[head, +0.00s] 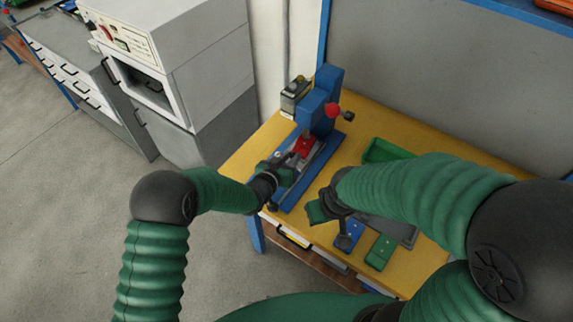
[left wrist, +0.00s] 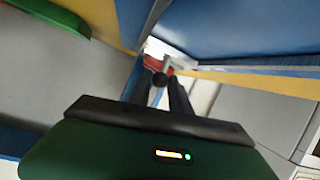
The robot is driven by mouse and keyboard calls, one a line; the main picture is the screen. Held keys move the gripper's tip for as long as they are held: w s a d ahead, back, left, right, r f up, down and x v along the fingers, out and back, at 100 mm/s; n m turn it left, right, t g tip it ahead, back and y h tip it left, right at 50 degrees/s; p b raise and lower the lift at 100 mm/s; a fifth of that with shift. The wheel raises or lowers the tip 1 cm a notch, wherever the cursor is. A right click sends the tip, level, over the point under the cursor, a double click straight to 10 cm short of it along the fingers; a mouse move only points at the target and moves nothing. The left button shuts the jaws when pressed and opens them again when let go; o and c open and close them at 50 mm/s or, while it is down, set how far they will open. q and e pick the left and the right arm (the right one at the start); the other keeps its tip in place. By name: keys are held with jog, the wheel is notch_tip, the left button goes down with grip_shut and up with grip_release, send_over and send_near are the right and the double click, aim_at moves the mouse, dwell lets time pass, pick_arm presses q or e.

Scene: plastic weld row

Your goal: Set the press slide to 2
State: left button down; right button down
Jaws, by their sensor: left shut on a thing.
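The blue press (head: 327,92) stands at the left end of the yellow bench, with a red ball knob (head: 333,110) on its lever. The press slide (head: 299,160) lies on a blue rail base, with a red part (head: 304,147) under the press head. My left gripper (head: 285,168) is at the front of the slide. Scale marks cannot be read. My right gripper (head: 342,220) hangs over the bench; its fingers are unclear.
A green tray (head: 386,151) lies behind my right arm. A blue block (head: 350,234) and a green block (head: 381,251) lie near the bench's front edge, beside a grey plate (head: 402,232). Bare yellow bench (head: 245,157) shows left of the press.

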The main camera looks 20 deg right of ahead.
pick_arm(q)
jog(key=c, duration=1.5)
grip_release()
jog(key=shift+w+r, duration=0.1)
jog(key=o, duration=0.3)
jog(key=shift+d, duration=0.15)
jog(key=v, duration=1.6)
jog(key=shift+a, duration=0.25)
jog(key=shift+a, duration=0.1)
jog(key=s+a+f+n+g+y, duration=0.15)
jog(key=a+y, duration=0.25)
jog(key=a, duration=0.6)
jog(key=s+a+n+g+y, duration=0.15)
jog(key=a+y, duration=0.25)
jog(key=a, duration=0.6)
jog(key=s+a+r+n+g+y, duration=0.1)
jog(key=s+a+n+g, duration=0.2)
jog(key=s+a, duration=0.4)
jog(key=s+g, duration=0.1)
jog(key=s, duration=0.2)
jog(key=shift+s+a+r+n+y, duration=0.3)
